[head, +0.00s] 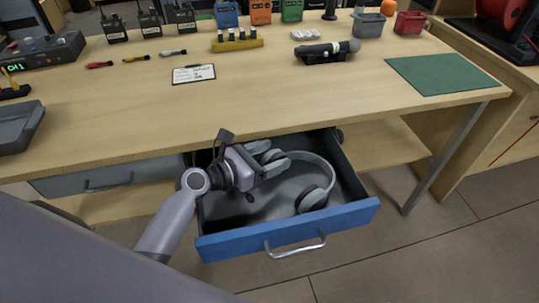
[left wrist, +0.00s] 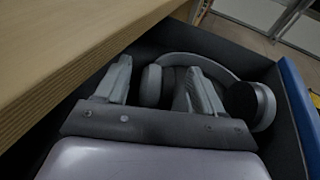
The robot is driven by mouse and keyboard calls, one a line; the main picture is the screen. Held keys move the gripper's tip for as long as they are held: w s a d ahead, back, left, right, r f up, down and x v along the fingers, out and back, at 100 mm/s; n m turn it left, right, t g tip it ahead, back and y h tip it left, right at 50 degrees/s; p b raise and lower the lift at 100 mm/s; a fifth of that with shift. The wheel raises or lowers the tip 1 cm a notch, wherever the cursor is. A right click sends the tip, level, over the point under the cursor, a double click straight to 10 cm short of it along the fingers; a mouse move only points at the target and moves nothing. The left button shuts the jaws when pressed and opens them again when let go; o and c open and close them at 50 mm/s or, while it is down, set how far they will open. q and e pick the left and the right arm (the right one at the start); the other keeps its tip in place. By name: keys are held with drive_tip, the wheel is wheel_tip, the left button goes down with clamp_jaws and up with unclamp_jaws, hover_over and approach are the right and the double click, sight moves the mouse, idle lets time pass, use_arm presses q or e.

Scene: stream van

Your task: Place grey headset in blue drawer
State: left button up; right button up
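The blue drawer (head: 290,230) is pulled out below the table, its grey inside showing. The grey headset (head: 322,172) lies inside it, with one ear cup (head: 312,199) toward the front right and the headband curving back. The other ear cup is partly hidden by my gripper in the head view. My left gripper (head: 272,157) is inside or just above the drawer, at the headset's left end. In the left wrist view its fingers (left wrist: 155,85) are apart, and the headset (left wrist: 262,100) lies just beyond them, one cup showing in the gap. My right gripper is not in view.
The tabletop edge (head: 250,138) overhangs the back of the drawer, close to my left gripper. A closed grey drawer (head: 110,180) is to the left. A microphone (head: 328,50), a clipboard (head: 193,73) and a green mat (head: 440,74) lie on the table.

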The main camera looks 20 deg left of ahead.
use_arm(q)
drive_tip(key=shift+s+a, duration=0.1)
drive_tip(key=p+v, duration=0.1)
drive_tip(key=v, duration=0.5)
drive_tip(key=shift+s+a, duration=0.15)
drive_tip(key=shift+s, duration=0.1)
drive_tip(key=shift+s+a+r, duration=0.15)
drive_tip(key=shift+s+a, duration=0.05)
drive_tip(key=shift+s, duration=0.1)
